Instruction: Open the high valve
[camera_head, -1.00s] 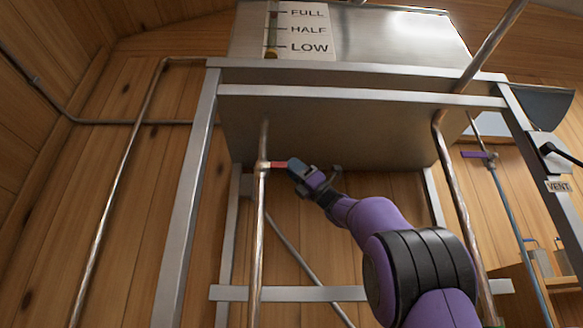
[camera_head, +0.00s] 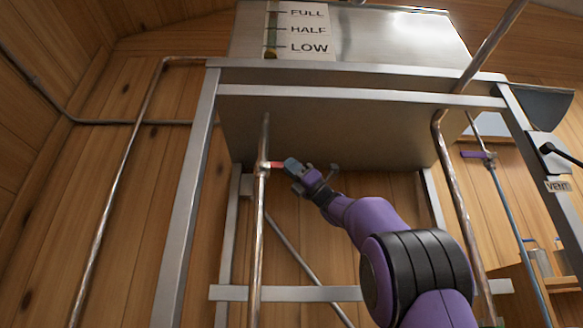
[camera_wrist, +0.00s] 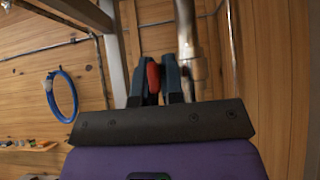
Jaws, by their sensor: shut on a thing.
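The high valve with its red handle (camera_head: 277,165) sits on a vertical copper pipe (camera_head: 257,240) below the steel tank. The handle points right from the pipe, roughly level. My gripper (camera_head: 291,166) has its fingertips at the handle's outer end, just right of the pipe. In the wrist view the red handle (camera_wrist: 153,76) shows between the two blue-grey fingers of my gripper (camera_wrist: 154,85), which are shut on it. The pipe (camera_wrist: 188,45) runs close beside the right finger there. The fingers hide part of the handle.
The steel tank (camera_head: 330,130) hangs above, with a FULL, HALF, LOW gauge (camera_head: 302,30). Frame legs (camera_head: 185,200) stand left and right. A second pipe (camera_head: 455,190) runs right of my arm. A purple-handled valve (camera_head: 475,154) is farther right. A blue hose loop (camera_wrist: 62,95) hangs on the wall.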

